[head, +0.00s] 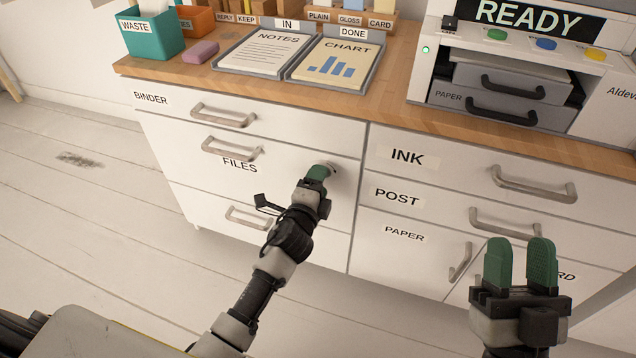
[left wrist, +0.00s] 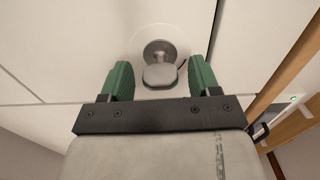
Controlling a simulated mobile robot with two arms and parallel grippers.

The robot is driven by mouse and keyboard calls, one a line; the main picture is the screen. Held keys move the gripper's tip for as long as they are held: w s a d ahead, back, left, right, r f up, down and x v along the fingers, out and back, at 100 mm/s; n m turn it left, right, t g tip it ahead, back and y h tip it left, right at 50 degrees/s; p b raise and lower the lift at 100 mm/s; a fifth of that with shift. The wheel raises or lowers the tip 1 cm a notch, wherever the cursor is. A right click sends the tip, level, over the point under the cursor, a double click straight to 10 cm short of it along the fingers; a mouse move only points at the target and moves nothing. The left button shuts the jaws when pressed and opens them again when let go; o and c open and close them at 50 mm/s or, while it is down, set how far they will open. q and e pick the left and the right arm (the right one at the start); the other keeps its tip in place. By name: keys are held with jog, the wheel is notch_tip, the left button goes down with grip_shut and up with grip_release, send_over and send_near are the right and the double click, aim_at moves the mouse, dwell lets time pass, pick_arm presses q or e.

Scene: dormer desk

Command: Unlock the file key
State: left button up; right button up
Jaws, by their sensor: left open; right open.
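The file key (left wrist: 160,76) is a grey metal key with a rounded head, sitting in a round lock (left wrist: 157,50) on a white drawer front. My left gripper (left wrist: 158,82) is open, with a green finger on each side of the key head and a visible gap to both. In the head view my left gripper (head: 319,172) is at the right side of the FILES drawer (head: 285,172) and mostly hides the key and lock. My right gripper (head: 520,262) is open and empty in front of the lower right cabinet.
Metal handles stick out from the drawers, including the FILES handle (head: 232,149) and the INK handle (head: 533,184). The wooden desktop (head: 400,62) above holds paper trays, a waste bin (head: 150,36) and a printer (head: 520,60). The floor at left is mostly clear.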

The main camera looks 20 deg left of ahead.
pick_arm(q)
jog(key=shift+s, duration=0.1)
jog(key=shift+s, duration=0.4)
jog(key=s+p, duration=0.1)
jog(key=s, duration=0.8)
jog(key=shift+s+a, duration=0.15)
jog(key=shift+s, duration=0.25)
pick_arm(e)
jog(key=w+f+g, duration=0.1)
jog(key=f+g, duration=0.1)
jog(key=w+f+g+h, duration=0.1)
jog(key=g, duration=0.1)
jog(key=shift+w+f, duration=0.2)
jog(key=shift+f, duration=0.2)
